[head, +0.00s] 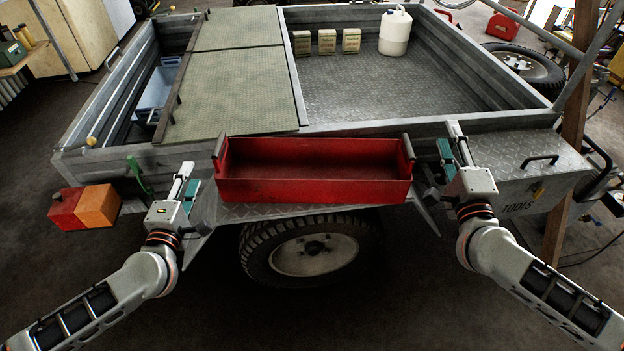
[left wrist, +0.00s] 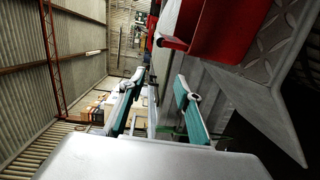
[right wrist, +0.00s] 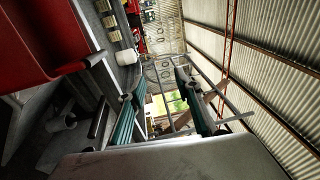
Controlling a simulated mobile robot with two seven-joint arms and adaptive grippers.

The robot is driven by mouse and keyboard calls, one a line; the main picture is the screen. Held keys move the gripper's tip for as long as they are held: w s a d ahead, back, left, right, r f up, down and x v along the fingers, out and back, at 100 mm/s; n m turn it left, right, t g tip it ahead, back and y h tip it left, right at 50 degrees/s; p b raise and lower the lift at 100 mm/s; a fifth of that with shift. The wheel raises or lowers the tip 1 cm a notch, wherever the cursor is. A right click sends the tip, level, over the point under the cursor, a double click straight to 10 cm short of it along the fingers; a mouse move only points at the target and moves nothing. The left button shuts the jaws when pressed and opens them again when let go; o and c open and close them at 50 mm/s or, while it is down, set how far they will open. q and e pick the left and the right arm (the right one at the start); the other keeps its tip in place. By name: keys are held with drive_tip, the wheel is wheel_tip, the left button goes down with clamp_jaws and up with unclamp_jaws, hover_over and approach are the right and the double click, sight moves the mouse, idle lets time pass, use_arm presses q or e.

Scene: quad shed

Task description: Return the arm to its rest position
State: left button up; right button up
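My left gripper (head: 181,181) is beside the left end of the red open toolbox (head: 314,190). In the left wrist view my left gripper's (left wrist: 158,105) teal-padded fingers stand apart with nothing between them. My right gripper (head: 453,150) is beside the toolbox's right end. In the right wrist view my right gripper's (right wrist: 158,100) fingers are apart and empty. The toolbox sits on the trailer's checker-plate ledge (head: 290,211), upright, and looks empty. Its end handles show at both ends. Both grippers appear clear of it.
Behind stands the trailer bed (head: 380,90) with several small boxes (head: 326,41) and a white jug (head: 395,31). A green lid panel (head: 232,86) covers its left part, beside a blue crate (head: 156,94). A wheel (head: 312,252) is below the ledge. A tool chest (head: 510,165) is at right.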

use_arm(q)
wheel_tip(320, 180, up, 15)
drive_tip(key=w+t+p, duration=0.1)
drive_tip(key=p, duration=0.6)
drive_tip(key=shift+f, duration=0.15)
idle(0.8)
drive_tip(key=shift+w, duration=0.1)
